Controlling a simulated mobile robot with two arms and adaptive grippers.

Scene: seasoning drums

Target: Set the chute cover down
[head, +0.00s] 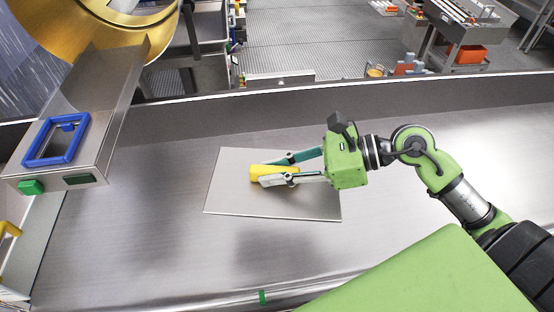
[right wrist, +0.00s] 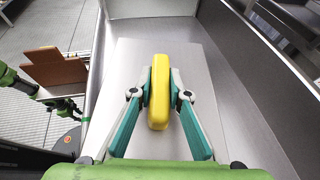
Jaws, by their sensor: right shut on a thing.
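The chute cover (head: 230,192) is a flat grey metal plate with a yellow handle (head: 260,173) in its middle. My right gripper (head: 262,174) comes from the right and is shut on the handle, a finger on each side. In the right wrist view the cover (right wrist: 135,75) lies flat below the fingers, and the yellow handle (right wrist: 159,92) sits between the fingertips. The cover is over the steel work surface (head: 400,220), roughly level with it. My left gripper is not in view.
A steel chute (head: 95,110) with a blue frame (head: 57,138) and a green button (head: 31,187) stands at the left, below a golden drum (head: 60,30). A raised edge (head: 300,92) runs along the back. The surface between chute and cover is clear.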

